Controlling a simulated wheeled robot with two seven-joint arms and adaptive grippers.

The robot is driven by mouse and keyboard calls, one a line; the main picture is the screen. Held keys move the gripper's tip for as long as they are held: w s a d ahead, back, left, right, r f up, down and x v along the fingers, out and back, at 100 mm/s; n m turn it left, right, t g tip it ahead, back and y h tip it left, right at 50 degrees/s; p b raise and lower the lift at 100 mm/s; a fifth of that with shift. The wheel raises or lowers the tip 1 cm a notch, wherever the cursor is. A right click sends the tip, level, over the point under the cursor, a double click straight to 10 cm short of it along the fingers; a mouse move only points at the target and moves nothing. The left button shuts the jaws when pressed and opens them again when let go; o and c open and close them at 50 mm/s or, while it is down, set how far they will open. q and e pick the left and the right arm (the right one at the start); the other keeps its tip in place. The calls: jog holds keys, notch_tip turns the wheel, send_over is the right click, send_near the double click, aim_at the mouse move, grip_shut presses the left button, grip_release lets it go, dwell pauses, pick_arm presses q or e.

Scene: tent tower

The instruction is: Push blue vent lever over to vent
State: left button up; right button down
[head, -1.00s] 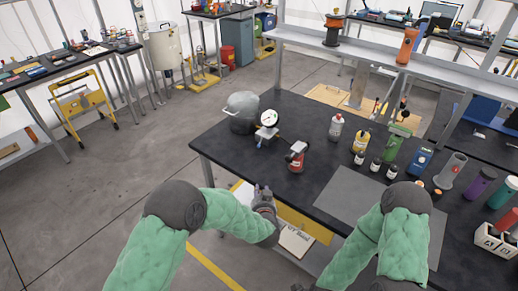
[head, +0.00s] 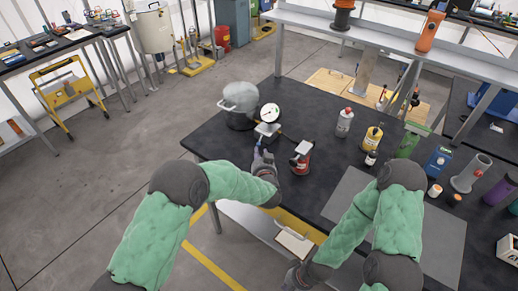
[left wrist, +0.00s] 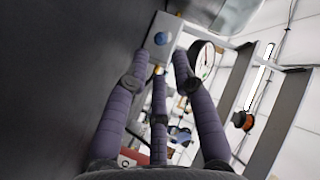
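A small grey valve block (head: 267,129) with a round white gauge (head: 269,112) stands near the table's left front edge, beside the pot. In the left wrist view the block (left wrist: 166,27) carries a round blue part (left wrist: 160,38), and the gauge (left wrist: 203,57) is to its right. I cannot tell which way the blue vent lever points. My left gripper (head: 261,155) is just in front of the block. Its fingers (left wrist: 159,62) are spread and empty, with tips close to the block; contact is unclear. My right gripper (head: 293,277) is low in front of the table, its fingers mostly hidden.
A red can (head: 301,158) with a grey top stands close to the right of my left gripper. A grey pot (head: 240,101) is behind left. Several bottles, including a yellow one (head: 371,138), stand farther right. A grey mat (head: 345,195) lies along the front.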

aim_at(259, 146)
pick_arm(q)
jog(key=b+x, duration=0.1)
jog(key=x, duration=0.4)
jog(key=shift+w+f, duration=0.15)
jog(key=shift+w, duration=0.2)
grip_shut()
